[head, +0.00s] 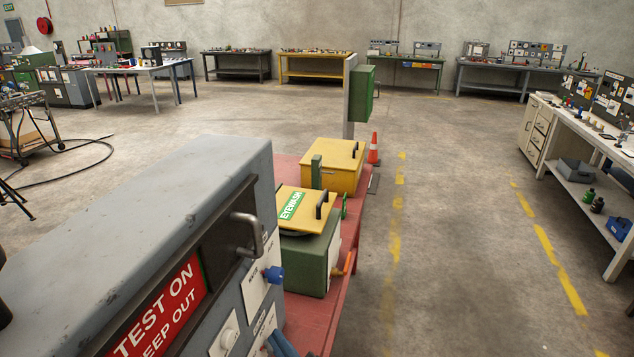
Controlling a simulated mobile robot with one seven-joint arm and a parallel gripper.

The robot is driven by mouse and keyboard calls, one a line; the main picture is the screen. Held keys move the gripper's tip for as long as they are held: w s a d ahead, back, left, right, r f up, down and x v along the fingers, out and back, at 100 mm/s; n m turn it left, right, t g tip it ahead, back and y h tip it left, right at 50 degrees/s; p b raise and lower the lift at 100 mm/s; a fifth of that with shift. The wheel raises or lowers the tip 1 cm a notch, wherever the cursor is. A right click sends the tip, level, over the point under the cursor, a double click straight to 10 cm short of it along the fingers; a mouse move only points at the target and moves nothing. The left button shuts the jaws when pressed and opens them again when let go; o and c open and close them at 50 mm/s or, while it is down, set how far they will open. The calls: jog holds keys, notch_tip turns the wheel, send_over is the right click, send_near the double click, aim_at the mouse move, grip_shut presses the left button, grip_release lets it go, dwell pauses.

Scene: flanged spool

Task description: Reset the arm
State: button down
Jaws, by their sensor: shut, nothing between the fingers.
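My gripper is not in view, and no arm link can be made out for certain. A dark rounded shape shows at the lower left edge, cut off by the frame; I cannot tell what it is. No flanged spool can be made out.
A large grey cabinet (130,215) with a metal handle and red sign fills the near left. Behind it, a red table (323,318) bears a green eyewash box (305,262) and a yellow box (335,172). An orange cone (373,149) stands beyond. The floor to the right is clear up to the white bench (572,130).

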jog(key=w+d+r+n+t+h+b, duration=0.1)
jog(key=d+r+n+t+b, duration=0.15)
jog(key=r+n, duration=0.65)
jog(key=w+d+r+n+t+h+b, duration=0.2)
jog(key=r+n+t, duration=0.2)
jog(key=r, duration=1)
jog(key=s+d+r+n+t+h+b, duration=0.1)
jog(key=s+d+r+n+t+h, duration=0.1)
jog(key=s+r+n+t, duration=0.2)
jog(key=s+d+r+n+t+h+b, duration=0.2)
jog(key=s+r, duration=0.9)
jog(key=r, duration=0.6)
jog(key=n+t+h, duration=0.1)
jog(key=n+t, duration=0.1)
jog(key=n, duration=0.1)
jog(key=shift+s+d+r+t, duration=0.2)
jog(key=shift+s+d+t, duration=0.1)
jog(key=shift+d+t, duration=0.05)
jog(key=shift+f, duration=0.15)
